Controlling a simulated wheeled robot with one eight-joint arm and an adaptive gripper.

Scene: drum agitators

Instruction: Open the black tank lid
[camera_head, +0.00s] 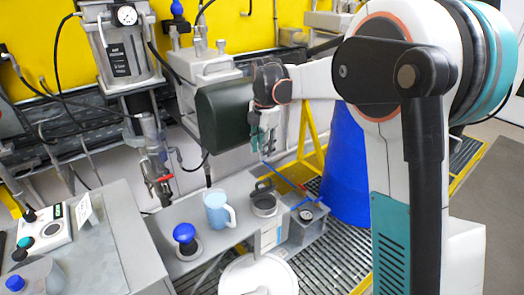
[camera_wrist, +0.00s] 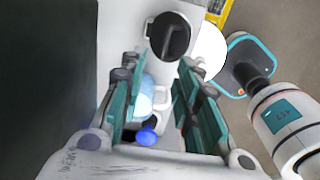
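The black tank lid (camera_head: 264,200) is a small dark round piece on the grey bench, with a dark raised part at its back edge. From this angle I cannot tell whether it is fully shut. In the wrist view a black round piece (camera_wrist: 168,36), which looks like the same lid, lies beyond the fingertips. My gripper (camera_head: 264,150) points down above the lid and apart from it. In the wrist view its two teal fingers (camera_wrist: 158,66) are spread with nothing held between them.
A light blue mug (camera_head: 216,210) stands left of the lid, and a blue knob (camera_head: 184,233) is farther left. A dark green box (camera_head: 222,115) is close left of my gripper. A large blue drum (camera_head: 345,180) stands to the right. A white round top (camera_head: 258,276) is in front.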

